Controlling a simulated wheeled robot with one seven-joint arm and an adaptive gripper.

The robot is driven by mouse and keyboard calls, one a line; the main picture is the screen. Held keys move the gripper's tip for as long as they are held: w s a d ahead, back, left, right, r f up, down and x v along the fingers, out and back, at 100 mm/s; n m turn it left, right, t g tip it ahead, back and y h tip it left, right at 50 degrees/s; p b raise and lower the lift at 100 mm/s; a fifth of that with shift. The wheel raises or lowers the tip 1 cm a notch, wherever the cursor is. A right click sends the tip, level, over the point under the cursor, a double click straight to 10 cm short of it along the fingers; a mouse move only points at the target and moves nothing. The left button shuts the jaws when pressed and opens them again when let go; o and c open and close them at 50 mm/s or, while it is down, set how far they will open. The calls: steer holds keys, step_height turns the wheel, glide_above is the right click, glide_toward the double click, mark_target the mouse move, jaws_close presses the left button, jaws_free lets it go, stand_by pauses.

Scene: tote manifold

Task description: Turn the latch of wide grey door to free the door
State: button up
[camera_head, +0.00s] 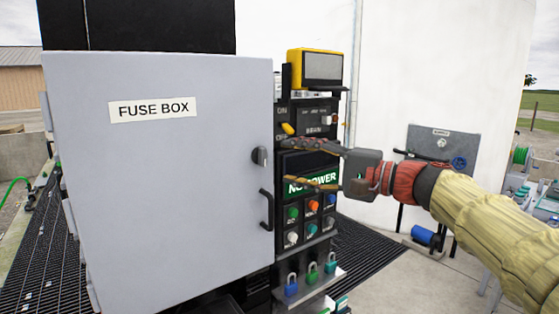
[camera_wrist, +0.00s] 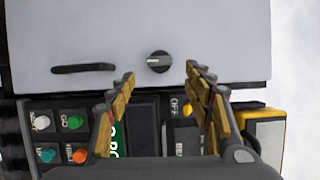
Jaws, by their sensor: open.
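The wide grey door (camera_head: 170,190) carries a "FUSE BOX" label and appears shut in the head view. Its latch (camera_head: 259,156) is a small dark round knob near the door's right edge. The latch also shows in the wrist view (camera_wrist: 159,62), with a pale mark on its face. A dark handle (camera_head: 266,209) sits below the latch. My gripper (camera_head: 285,162) is open and empty, just to the right of the latch in the head view. In the wrist view its fingers (camera_wrist: 160,72) are spread to either side of the latch. I cannot tell whether they touch the door.
A control panel with a "NO POWER" screen (camera_head: 311,174) and several coloured buttons lies right of the door, behind my gripper. A yellow-framed box (camera_head: 318,68) stands above it. Several padlocks (camera_head: 311,276) hang on a shelf below.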

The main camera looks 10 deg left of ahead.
steer(key=v, duration=0.6)
steer(key=shift+d, duration=0.2)
